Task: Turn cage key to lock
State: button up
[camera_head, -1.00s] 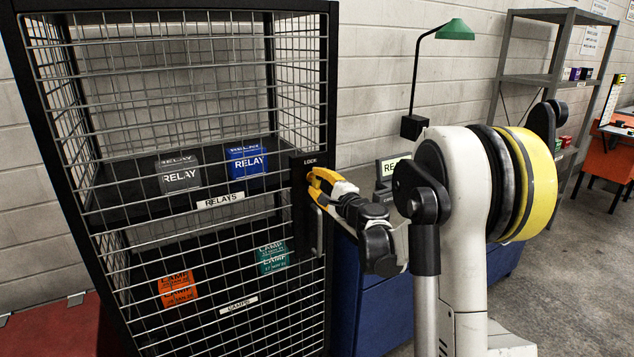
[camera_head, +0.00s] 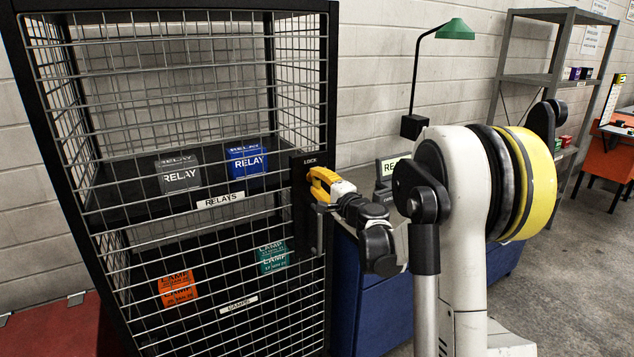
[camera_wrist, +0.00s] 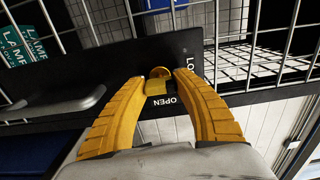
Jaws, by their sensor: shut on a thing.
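The cage (camera_head: 331,120) has a black lock plate (camera_head: 299,215) on the right of its mesh door, marked LOCK at the top. In the wrist view, the plate (camera_wrist: 100,68) carries the words OPEN and LOCK. The small brass-yellow cage key (camera_wrist: 158,87) stands at the plate, near the word OPEN. My yellow-fingered gripper (camera_wrist: 159,84) is shut on the key, with one fingertip at each side of it. In the head view my gripper (camera_head: 315,186) is at the plate just below LOCK and hides the key.
A grey door handle (camera_wrist: 60,105) is beside the key. Inside the cage are a grey relay box (camera_head: 179,177), a blue relay box (camera_head: 248,160), an orange lamp box (camera_head: 178,289) and a teal lamp box (camera_head: 272,258). A blue cabinet (camera_head: 385,310) stands right of the cage.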

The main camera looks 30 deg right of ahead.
jog(key=o, duration=1.2)
jog(key=s, duration=1.2)
jog(key=shift+d, duration=0.2)
